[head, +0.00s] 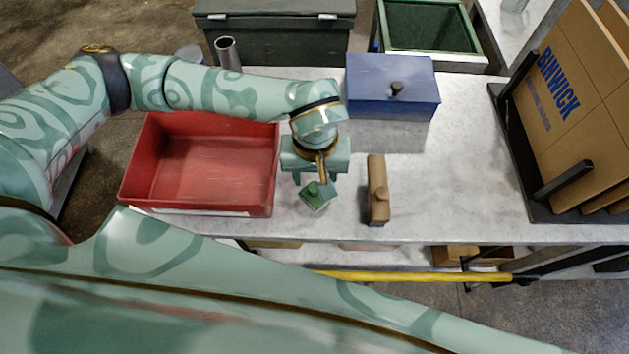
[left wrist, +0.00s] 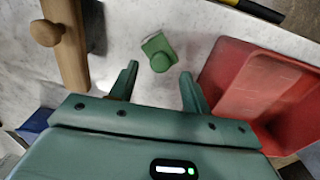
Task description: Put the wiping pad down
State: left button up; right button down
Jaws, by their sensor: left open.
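The wiping pad (head: 317,195), a small green block with a round knob, lies on the pale worktop between the red bin and a wooden block. It also shows in the left wrist view (left wrist: 159,50), just beyond the fingertips. My left gripper (head: 314,177) is over the worktop beside the pad, its fingers apart. In the left wrist view the two fingers (left wrist: 160,72) are spread with nothing between them, and the pad's knob is close ahead of them. My right gripper does not show in either view.
A red bin (head: 128,180) stands left of the pad. A wooden block with a knob (head: 377,190) stands right of it. A blue lidded box (head: 375,85) is behind. Cardboard sheets (head: 575,90) stand in a black rack at right. The worktop between block and rack is clear.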

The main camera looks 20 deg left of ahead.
aim_at(315, 188)
pick_arm(q)
notch_tip(315, 188, up, 8)
jog(key=shift+f, duration=0.2)
jog(key=shift+s, duration=0.1)
dwell(0.4)
